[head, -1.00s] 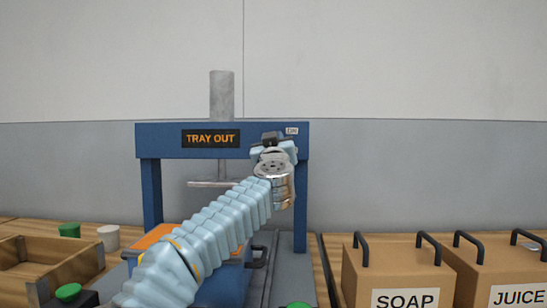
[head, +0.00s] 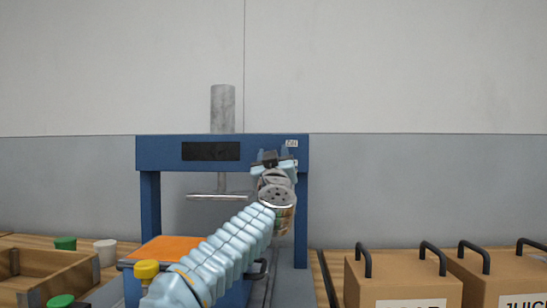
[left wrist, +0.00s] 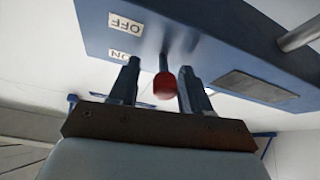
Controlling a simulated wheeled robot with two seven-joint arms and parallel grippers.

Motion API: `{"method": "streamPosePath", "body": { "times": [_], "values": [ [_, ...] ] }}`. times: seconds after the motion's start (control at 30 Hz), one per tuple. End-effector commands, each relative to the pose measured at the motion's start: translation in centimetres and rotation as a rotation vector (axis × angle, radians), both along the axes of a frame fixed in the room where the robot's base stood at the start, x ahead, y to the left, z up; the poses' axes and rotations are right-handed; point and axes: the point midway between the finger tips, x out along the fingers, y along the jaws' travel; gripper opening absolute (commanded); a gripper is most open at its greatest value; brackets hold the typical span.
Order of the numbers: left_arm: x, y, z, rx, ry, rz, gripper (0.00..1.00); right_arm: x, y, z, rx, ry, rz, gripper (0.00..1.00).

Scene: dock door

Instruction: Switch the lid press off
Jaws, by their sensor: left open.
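The lid press (head: 225,143) is a blue frame with a grey cylinder on top and a dark, blank display (head: 211,151). Its lever with a red knob (left wrist: 165,84) shows in the left wrist view, beside an OFF label (left wrist: 126,23) and an ON label (left wrist: 118,55), both upside down there. My left gripper (head: 271,157) is at the beam's right end. In the left wrist view its open fingers (left wrist: 157,88) stand on either side of the red knob; I cannot tell whether they touch it. In the head view the gripper hides the lever. My right gripper is out of view.
An orange plate (head: 165,250) lies beneath the press. A wooden tray (head: 50,281), a green cup (head: 65,243) and a white cup (head: 105,252) stand at left. A yellow knob (head: 147,269) shows beside my arm. Cardboard boxes with black handles (head: 400,280) stand at right.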

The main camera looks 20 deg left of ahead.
Motion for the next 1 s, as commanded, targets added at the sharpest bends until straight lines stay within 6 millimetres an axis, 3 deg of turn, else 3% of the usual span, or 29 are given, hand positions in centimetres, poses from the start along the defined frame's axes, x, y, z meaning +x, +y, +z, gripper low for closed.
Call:
{"method": "streamPosePath", "body": {
  "times": [0.27,0.7,1.0],
  "values": [
    [-2.1,-0.8,-1.6,0.001,0.000,-0.001,0.48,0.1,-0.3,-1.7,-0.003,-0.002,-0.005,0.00],
    [-10.1,-3.8,-6.0,0.000,0.001,-0.002,0.48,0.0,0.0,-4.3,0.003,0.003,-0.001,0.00],
    [-11.4,-4.3,-6.6,0.000,0.000,0.000,0.48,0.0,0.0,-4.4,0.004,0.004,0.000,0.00]
  ]
}}
